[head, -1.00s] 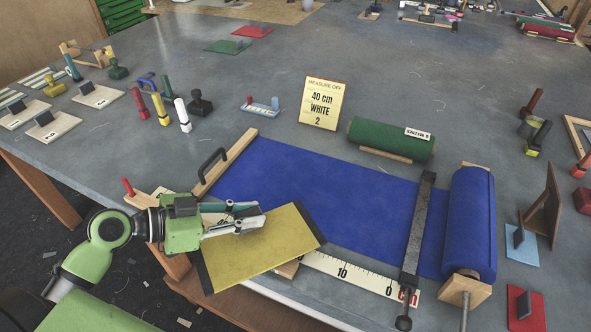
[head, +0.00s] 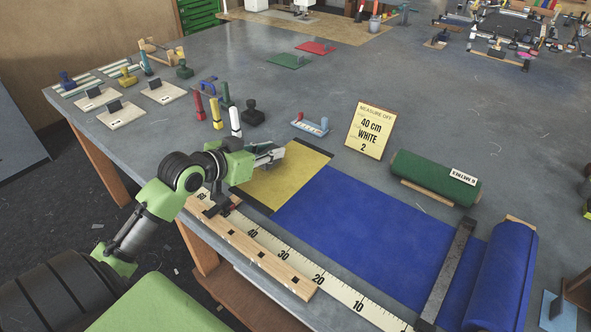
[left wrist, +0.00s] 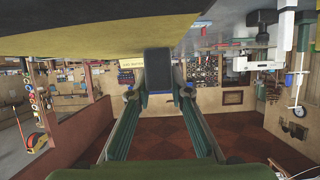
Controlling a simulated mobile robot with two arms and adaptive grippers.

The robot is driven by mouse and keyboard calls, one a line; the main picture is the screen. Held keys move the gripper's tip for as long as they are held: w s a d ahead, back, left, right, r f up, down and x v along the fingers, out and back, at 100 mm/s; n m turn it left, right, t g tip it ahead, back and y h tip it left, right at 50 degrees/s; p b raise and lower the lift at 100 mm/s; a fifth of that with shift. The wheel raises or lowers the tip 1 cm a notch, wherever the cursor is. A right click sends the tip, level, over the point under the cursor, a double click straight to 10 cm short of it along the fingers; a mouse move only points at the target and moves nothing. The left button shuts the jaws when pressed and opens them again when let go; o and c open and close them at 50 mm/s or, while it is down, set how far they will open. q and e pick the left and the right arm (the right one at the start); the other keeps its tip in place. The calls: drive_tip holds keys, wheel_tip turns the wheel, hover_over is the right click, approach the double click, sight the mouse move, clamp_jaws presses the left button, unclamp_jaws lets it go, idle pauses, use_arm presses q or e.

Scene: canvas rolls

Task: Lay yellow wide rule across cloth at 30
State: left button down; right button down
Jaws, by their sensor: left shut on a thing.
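The yellow wide rule (head: 285,172) is a flat plate with dark ends. My left gripper (head: 268,156) is shut on its dark block handle, which shows between the fingers in the left wrist view (left wrist: 158,72). The rule is over the left end of the blue cloth (head: 365,225), crosswise, its near end by the 40 to 50 part of the scale. I cannot tell whether it touches the cloth. The white scale (head: 335,288) runs along the cloth's near edge. The rule hides the cloth's left end. My right gripper is out of view.
The blue roll (head: 505,270) and a dark clamp bar (head: 447,275) are at the right. A wooden strip (head: 262,258) lies along the scale. A card (head: 370,130) reads 40 cm white 2. A green roll (head: 435,177) lies behind the cloth. Colored markers (head: 216,112) stand behind my gripper.

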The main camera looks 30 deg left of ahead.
sight(285, 161)
use_arm(q)
drive_tip(key=w+d+f, duration=0.1)
drive_tip(key=w+f, duration=0.2)
drive_tip(key=w+d+f+p, duration=0.1)
drive_tip(key=w+f, duration=0.1)
drive_tip(key=shift+w+d, duration=0.1)
drive_tip(key=shift+d, duration=0.2)
drive_tip(key=shift+w+d+f, duration=0.25)
drive_tip(key=shift+w+f, duration=0.25)
drive_tip(key=shift+f, duration=1.9)
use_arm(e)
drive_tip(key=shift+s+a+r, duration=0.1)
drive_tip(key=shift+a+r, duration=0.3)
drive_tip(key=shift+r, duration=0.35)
use_arm(q)
drive_tip(key=shift+f, duration=0.6)
drive_tip(key=c, duration=1.8)
unclamp_jaws()
drive_tip(key=shift+c, duration=0.2)
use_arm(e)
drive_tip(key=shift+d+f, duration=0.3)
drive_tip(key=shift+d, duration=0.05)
use_arm(q)
drive_tip(key=shift+r, duration=0.1)
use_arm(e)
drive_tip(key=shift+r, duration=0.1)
